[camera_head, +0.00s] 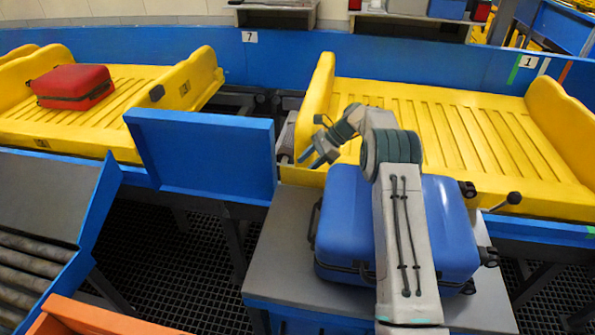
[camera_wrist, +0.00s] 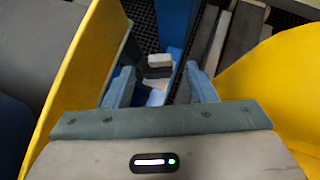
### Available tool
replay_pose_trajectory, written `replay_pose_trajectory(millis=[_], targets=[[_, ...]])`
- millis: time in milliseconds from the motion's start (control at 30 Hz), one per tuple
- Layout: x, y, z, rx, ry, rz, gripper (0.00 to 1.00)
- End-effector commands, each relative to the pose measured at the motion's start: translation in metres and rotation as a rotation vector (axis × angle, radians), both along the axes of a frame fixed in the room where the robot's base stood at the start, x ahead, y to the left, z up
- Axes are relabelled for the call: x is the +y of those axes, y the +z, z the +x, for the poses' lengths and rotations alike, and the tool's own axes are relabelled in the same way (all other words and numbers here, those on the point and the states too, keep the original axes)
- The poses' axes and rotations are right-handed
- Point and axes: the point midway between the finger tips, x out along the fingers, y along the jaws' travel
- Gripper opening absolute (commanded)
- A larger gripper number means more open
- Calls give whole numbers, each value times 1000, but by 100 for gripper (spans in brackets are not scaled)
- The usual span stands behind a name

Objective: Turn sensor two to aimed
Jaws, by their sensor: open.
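My gripper (camera_head: 315,155) reaches down at the left end of the right yellow tray, over the gap between the two trays. In the wrist view its two blue fingers (camera_wrist: 160,84) are apart. A small white and dark block (camera_wrist: 158,62) shows between and beyond the fingers, low in the gap. It may be sensor two, but no label on it is readable and its aim cannot be told. I cannot tell whether the fingers touch it. In the head view my arm and gripper hide that spot. A black knob on a lever (camera_head: 514,198) stands at the right tray's front edge.
The right yellow tray (camera_head: 440,120) is empty. A red suitcase (camera_head: 72,86) lies on the left yellow tray (camera_head: 135,85). A blue suitcase (camera_head: 345,220) lies on the grey table (camera_head: 275,260) under my arm. A blue panel (camera_head: 205,155) stands in front of the gap.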

Motion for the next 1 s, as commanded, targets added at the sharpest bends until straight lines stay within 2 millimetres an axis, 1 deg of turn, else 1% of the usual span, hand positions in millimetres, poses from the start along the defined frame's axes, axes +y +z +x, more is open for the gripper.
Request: replay_pose_trajectory(millis=[33,233,400,633,667,700,767,800,833,1000], targets=[[8,-6,-2,3,1,-1,51],[25,-25,-6,0,1,-1,51],[30,-31,-7,0,0,-1,51],[31,-32,-7,-1,-1,-1,51],[31,-32,-7,-1,-1,-1,48],[31,-32,-7,-1,-1,-1,37],[31,-32,-7,-1,-1,-1,20],[31,-32,-7,-1,-1,-1,9],[31,-32,-7,-1,-1,-1,6],[30,-32,-7,-2,-14,-1,6]])
